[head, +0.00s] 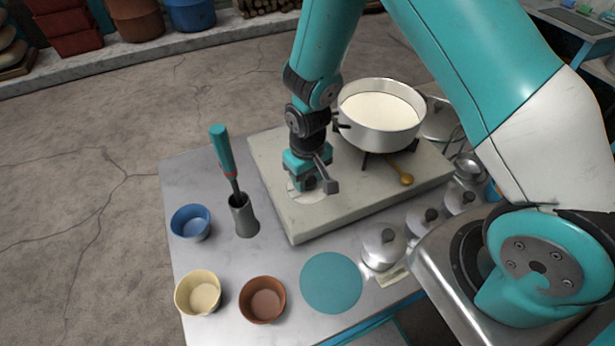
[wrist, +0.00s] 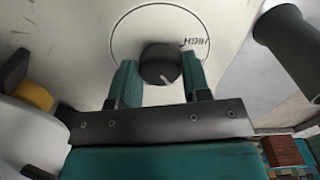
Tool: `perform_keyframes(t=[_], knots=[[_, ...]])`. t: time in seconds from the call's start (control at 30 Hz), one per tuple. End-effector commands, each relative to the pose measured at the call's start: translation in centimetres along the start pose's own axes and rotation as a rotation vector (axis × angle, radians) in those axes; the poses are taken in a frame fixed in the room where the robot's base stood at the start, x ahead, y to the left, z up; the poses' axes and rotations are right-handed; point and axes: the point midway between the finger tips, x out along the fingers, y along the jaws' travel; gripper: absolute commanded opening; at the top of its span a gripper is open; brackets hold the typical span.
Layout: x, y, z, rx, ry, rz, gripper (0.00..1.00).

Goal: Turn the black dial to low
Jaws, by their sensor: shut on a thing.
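The black dial (wrist: 160,66) sits on a pale round plate in the wrist view, with a light pointer mark on its face. The word HIGH is printed on the plate to the right of the dial. My gripper (wrist: 161,84) has its two teal fingers on either side of the dial and is shut on it. In the head view my gripper (head: 310,186) points down at the front left of the cream stove (head: 330,205) and hides the dial. A white pot of milk (head: 381,112) stands on the burner to the right.
A grey holder (head: 243,218) with a teal-handled tool (head: 222,152) stands left of the stove. Blue (head: 190,222), yellow (head: 198,292) and brown (head: 263,299) bowls are on the table. A teal round mat (head: 331,282) and several lidded pots (head: 382,248) lie in front.

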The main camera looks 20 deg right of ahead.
Motion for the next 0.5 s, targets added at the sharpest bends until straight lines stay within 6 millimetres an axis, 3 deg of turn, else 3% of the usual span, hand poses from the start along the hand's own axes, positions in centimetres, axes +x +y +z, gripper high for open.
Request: perform_keyframes(t=[0.5], knots=[[-0.08,0.01,-0.07,-0.109,0.002,0.000,0.20]])
